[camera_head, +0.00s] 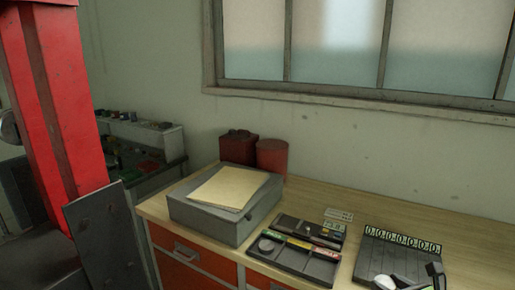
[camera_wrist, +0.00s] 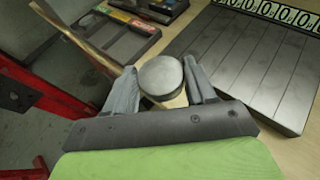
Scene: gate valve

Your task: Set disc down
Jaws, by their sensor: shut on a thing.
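A round grey metal disc (camera_wrist: 160,82) sits between the two fingers of my gripper (camera_wrist: 159,72) in the wrist view. The gripper is shut on it, with one finger on each side, and the disc's flat top faces the camera. The disc is over or near the desk's front edge; I cannot tell its height above the wood. In the head view a pale round shape (camera_head: 385,282) and dark parts show at the bottom right, cut off by the frame. I cannot tell for sure which are gripper and which are disc.
A dark grooved panel (camera_wrist: 240,65) with a row of zeros lies right of the gripper; it also shows in the head view (camera_head: 395,262). A black compartment tray (camera_head: 300,262) lies left, holding a round piece. A grey box (camera_head: 215,220) with papers stands further left. Wood between tray and panel is bare.

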